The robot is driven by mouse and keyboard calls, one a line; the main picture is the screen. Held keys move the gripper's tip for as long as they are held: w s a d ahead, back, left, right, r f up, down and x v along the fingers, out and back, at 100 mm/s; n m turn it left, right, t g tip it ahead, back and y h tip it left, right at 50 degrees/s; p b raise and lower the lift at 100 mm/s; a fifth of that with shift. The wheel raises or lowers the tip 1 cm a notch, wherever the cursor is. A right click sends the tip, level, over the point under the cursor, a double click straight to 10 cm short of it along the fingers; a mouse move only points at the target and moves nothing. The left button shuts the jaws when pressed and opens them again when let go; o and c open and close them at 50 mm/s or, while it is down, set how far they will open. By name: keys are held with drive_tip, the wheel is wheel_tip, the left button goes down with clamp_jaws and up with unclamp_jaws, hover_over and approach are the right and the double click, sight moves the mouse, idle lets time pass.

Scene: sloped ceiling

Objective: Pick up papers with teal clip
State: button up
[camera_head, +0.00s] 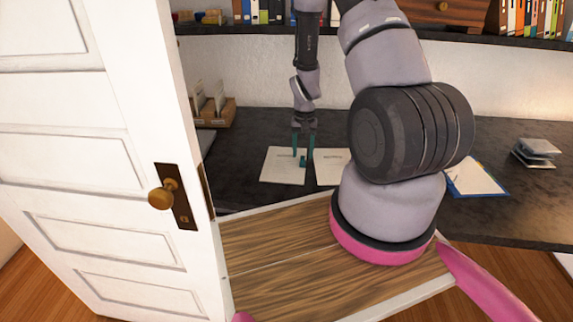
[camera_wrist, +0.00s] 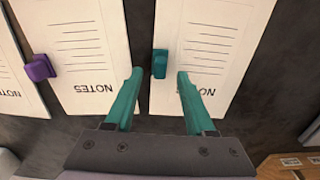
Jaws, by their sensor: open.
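The papers with the teal clip (camera_wrist: 215,40) are a white "NOTES" sheaf lying flat on the dark desk. In the head view they are the left sheaf (camera_head: 280,168). The teal clip (camera_wrist: 159,64) sits on the sheaf's edge facing the neighbouring papers. My gripper (camera_wrist: 160,73) is open, its teal fingers either side of the clip in the wrist view, with a gap on each side. It also shows above the papers in the head view (camera_head: 303,153). I cannot tell the exact height of the fingertips over the desk.
Beside them lies another sheaf (camera_wrist: 88,40) with a purple clip (camera_wrist: 39,68). A clipboard (camera_head: 477,178) and a small stack (camera_head: 537,148) lie to the right. A wooden card holder (camera_head: 213,112) stands left. A white door (camera_head: 110,150) stands open in the left foreground.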

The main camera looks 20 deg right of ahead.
drive_tip(key=shift+f, duration=0.45)
clamp_jaws()
wheel_tip(320, 180, up, 10)
idle(0.5)
